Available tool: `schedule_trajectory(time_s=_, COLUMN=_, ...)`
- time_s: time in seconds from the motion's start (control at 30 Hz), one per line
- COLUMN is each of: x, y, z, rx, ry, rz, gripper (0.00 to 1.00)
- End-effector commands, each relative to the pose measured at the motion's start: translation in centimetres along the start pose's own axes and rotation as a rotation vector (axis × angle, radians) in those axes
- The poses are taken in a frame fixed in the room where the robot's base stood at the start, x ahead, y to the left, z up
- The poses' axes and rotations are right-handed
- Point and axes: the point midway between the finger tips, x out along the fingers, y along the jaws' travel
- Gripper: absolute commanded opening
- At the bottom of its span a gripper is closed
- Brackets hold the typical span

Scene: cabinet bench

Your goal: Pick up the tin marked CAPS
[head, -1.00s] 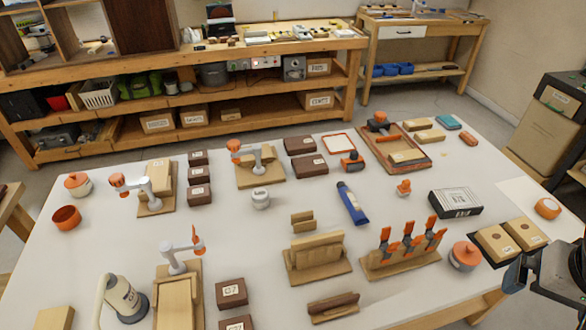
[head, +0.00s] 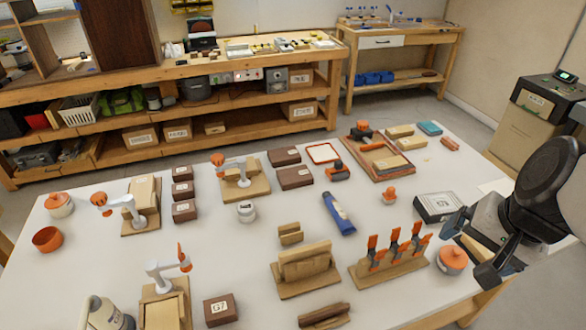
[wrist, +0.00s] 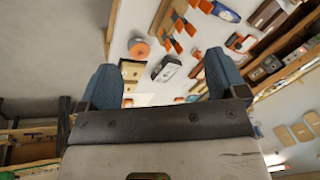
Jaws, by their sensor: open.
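A small grey-white tin (head: 246,212) with a dark label stands upright near the middle of the white table in the head view. Its lettering is too small to read. A squat pot with an orange lid (head: 452,260) stands at the table's right and also shows in the wrist view (wrist: 139,48); I see no readable mark on it. Another orange-lidded pot (head: 60,203) is at the far left. My gripper (head: 468,247) is open and above the table's right side, close to the right pot in the picture. Its two blue fingers (wrist: 161,62) show nothing between them in grasp.
Bare table lies just around the tin.

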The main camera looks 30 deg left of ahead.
Motion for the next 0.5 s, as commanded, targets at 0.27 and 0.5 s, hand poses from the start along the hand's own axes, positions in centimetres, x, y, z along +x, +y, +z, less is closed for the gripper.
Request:
schedule_trajectory(time_s=0.27, x=4.7, y=-9.8, z=-3.4, rx=0.21, ry=-0.119, rz=-0.234, gripper=0.91)
schedule_trajectory(time_s=0.5, x=9.2, y=-18.2, z=-5.4, rx=0.421, ry=-0.242, rz=-0.394, gripper=0.91)
